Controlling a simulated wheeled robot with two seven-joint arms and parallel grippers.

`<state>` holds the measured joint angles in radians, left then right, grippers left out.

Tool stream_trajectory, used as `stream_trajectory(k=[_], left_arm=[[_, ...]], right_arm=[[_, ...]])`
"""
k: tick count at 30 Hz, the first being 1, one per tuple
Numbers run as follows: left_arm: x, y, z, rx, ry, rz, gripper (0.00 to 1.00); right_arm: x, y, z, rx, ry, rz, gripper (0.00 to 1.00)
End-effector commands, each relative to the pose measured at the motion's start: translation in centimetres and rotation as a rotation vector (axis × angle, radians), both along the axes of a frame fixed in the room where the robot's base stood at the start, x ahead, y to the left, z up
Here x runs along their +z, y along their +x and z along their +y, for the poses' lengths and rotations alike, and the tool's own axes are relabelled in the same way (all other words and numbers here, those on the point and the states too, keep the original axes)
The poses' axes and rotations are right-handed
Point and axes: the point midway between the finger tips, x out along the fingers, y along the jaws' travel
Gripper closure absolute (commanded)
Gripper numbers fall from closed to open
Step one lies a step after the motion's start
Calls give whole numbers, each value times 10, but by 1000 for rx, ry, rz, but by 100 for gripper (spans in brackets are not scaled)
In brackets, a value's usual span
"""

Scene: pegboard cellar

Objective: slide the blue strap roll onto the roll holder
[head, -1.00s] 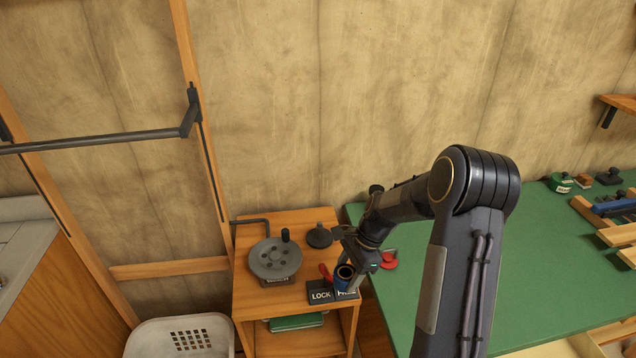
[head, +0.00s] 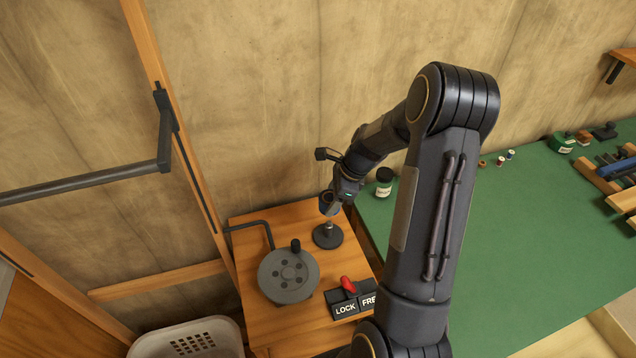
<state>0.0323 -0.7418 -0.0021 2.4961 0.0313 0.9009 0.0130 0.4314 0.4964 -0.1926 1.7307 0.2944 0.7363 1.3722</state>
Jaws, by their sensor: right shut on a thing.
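The gripper and roll are over the small wooden stand. The roll holder (head: 327,237), a dark round base with a short upright post, stands on the stand's top right below the roll. The post shows between roll and base. I cannot tell whether its tip is inside the roll or just beneath it. My left gripper is out of view.
On the stand (head: 252,240) are a grey crank wheel (head: 288,276) and a LOCK/FREE plate (head: 345,308) with a red lever (head: 348,285). A green bench (head: 520,240) lies right, with a dark jar (head: 384,182) near its edge. A white basket (head: 190,340) is lower left.

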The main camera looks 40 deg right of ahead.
Motion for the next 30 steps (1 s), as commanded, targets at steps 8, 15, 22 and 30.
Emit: stream_trajectory(k=[8,15,22,30], left_arm=[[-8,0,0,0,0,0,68],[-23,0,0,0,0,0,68],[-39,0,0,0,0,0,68],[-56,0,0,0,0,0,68]], right_arm=[[-9,0,0,-2,0,1,70],[-27,0,-1,-2,0,1,70],[-45,0,0,-1,-1,0,70],[-66,0,0,0,0,0,70]])
